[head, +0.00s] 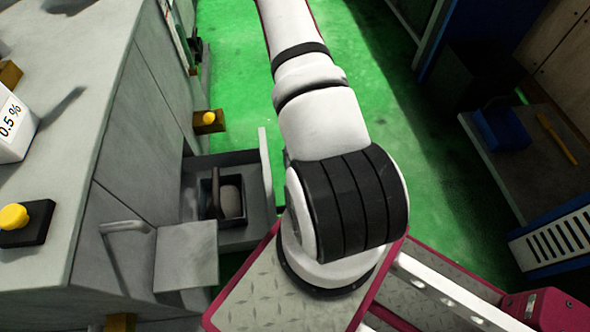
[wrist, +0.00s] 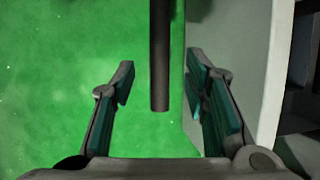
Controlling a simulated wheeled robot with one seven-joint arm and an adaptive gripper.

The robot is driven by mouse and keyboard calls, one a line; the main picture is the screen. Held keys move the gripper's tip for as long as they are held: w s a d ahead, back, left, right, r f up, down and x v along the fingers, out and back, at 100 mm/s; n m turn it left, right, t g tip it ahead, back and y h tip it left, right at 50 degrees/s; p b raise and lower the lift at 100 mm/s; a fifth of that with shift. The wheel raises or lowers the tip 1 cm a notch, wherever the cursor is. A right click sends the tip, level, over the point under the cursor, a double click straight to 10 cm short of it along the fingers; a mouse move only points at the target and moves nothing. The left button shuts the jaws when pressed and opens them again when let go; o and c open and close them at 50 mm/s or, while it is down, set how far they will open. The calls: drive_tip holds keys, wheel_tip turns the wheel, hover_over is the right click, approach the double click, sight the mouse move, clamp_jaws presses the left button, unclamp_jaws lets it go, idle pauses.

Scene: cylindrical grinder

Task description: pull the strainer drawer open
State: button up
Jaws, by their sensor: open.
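A grey drawer (head: 265,175) stands out from the side of the grey machine in the head view, its inside showing. I take it for the strainer drawer. A dark box with a rounded grey piece (head: 231,200) sits in it. My gripper (wrist: 160,68) is open in the wrist view, with green pads on both fingers. A dark round bar (wrist: 160,50) shows between the fingers, apart from both pads. A light grey panel (wrist: 243,70) stands right of the bar. I cannot tell whether bar and panel belong to the drawer. The head view does not show my gripper.
The grey machine cabinet (head: 60,120) fills the left, with a yellow button (head: 14,216) and a bent handle (head: 125,228). A grey flap (head: 186,257) juts out below the drawer. A blue bin (head: 502,128) sits at right. Green floor (head: 430,140) lies open between.

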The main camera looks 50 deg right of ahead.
drive_tip(key=s+v, duration=0.1)
drive_tip(key=v, duration=0.5)
drive_tip(key=shift+w+d+r, duration=0.2)
drive_tip(key=shift+w+r, duration=0.15)
drive_tip(key=shift+w, duration=0.15)
